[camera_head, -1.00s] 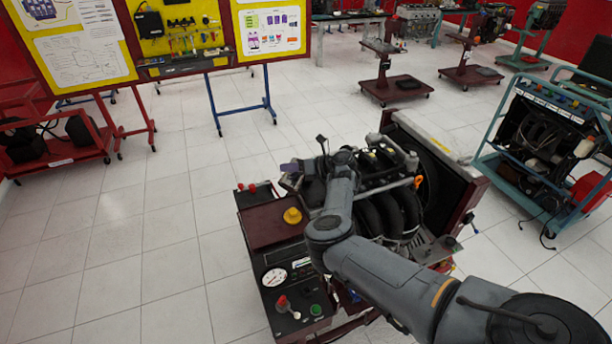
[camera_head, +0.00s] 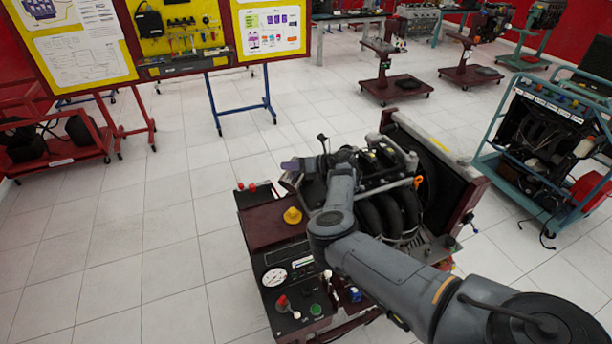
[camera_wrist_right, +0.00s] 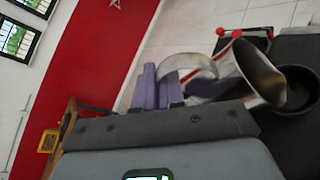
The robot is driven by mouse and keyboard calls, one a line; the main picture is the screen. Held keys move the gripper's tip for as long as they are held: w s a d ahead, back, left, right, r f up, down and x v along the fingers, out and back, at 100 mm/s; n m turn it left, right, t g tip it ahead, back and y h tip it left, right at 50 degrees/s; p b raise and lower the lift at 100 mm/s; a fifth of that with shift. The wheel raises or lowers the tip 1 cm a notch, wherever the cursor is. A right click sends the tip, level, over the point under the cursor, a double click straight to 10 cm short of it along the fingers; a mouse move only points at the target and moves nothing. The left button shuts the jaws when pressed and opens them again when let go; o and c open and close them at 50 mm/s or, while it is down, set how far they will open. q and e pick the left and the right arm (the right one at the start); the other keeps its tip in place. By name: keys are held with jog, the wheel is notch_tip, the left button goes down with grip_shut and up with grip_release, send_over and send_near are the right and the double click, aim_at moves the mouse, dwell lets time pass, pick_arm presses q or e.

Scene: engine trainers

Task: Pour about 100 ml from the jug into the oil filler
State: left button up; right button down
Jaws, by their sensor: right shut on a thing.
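My right gripper (camera_head: 292,166) reaches over the engine in the head view, its purple fingers showing at the engine's left side. In the right wrist view the gripper (camera_wrist_right: 166,86) is shut on the handle of a shiny metal jug (camera_wrist_right: 256,72). The jug is tilted well over, with its wide mouth toward the right. A dark round opening (camera_wrist_right: 299,92), which looks like the oil filler, is right beside the jug's lip. Dark brownish liquid seems to show at the lip; I cannot tell whether it flows. My left gripper is out of view.
The engine trainer (camera_head: 385,215) has a dark red deck with a yellow cap (camera_head: 292,215), a gauge (camera_head: 275,277) and red knobs. A radiator stands at its right. Another blue-framed trainer (camera_head: 540,140) is further right.

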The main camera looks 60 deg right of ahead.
jog(key=shift+r, duration=0.15)
jog(key=shift+d+r, duration=0.15)
dwell(0.9)
jog(key=shift+r+m, duration=0.1)
jog(key=shift+m, duration=0.2)
jog(key=shift+d+r, duration=0.1)
jog(key=shift+d, duration=0.05)
dwell(0.8)
jog(key=shift+d+y, duration=0.1)
jog(key=shift+y, duration=0.2)
